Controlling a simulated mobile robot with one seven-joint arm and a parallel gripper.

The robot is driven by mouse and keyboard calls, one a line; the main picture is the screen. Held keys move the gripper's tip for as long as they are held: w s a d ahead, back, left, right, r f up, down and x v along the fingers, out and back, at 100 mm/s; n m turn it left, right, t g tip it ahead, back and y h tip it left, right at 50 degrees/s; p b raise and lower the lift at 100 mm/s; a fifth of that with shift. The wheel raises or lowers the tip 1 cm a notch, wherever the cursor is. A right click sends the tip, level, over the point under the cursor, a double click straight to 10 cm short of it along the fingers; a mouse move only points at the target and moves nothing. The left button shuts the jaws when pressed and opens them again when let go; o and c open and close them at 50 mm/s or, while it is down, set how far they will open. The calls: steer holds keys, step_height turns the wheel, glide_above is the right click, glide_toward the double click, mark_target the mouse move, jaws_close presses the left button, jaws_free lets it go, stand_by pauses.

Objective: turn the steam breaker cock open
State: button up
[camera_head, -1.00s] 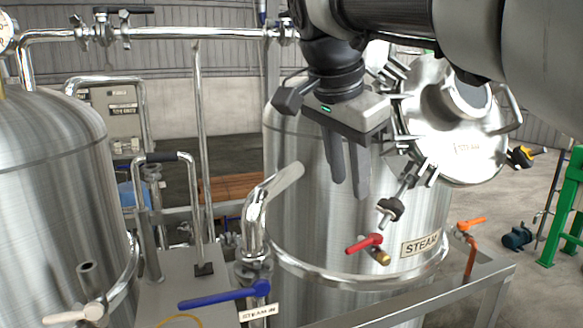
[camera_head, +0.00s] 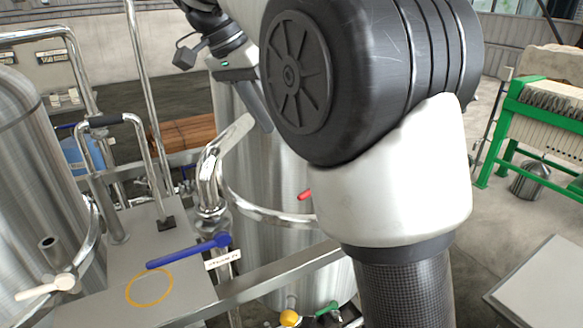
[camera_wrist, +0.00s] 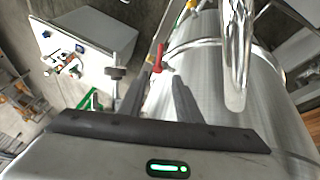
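A red lever handle (camera_head: 305,194) sticks out from the right steel tank, mostly hidden behind my arm in the head view. It also shows in the wrist view (camera_wrist: 160,57), just beyond the fingertips, with a gap I cannot judge. A blue lever (camera_head: 190,252) lies across the front bench beside a small white label (camera_head: 222,259) whose text is too small to read fully. I cannot tell for sure which lever is the steam breaker cock. My gripper (camera_wrist: 160,80) is open and empty, pointing down at the tank side; in the head view my arm partly covers it.
A bent steel pipe (camera_head: 211,165) rises close left of my gripper and crosses the wrist view (camera_wrist: 236,50). A steel rail (camera_head: 275,275) runs along the front. A yellow knob (camera_head: 289,317) and a green handle (camera_head: 328,309) sit low. A green-framed machine (camera_head: 530,120) stands at right.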

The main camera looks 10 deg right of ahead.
steer(key=b+x, duration=0.2)
steer(key=x, duration=1.4)
steer(key=shift+d+f, duration=0.15)
steer(key=shift+f, duration=0.2)
jaws_close()
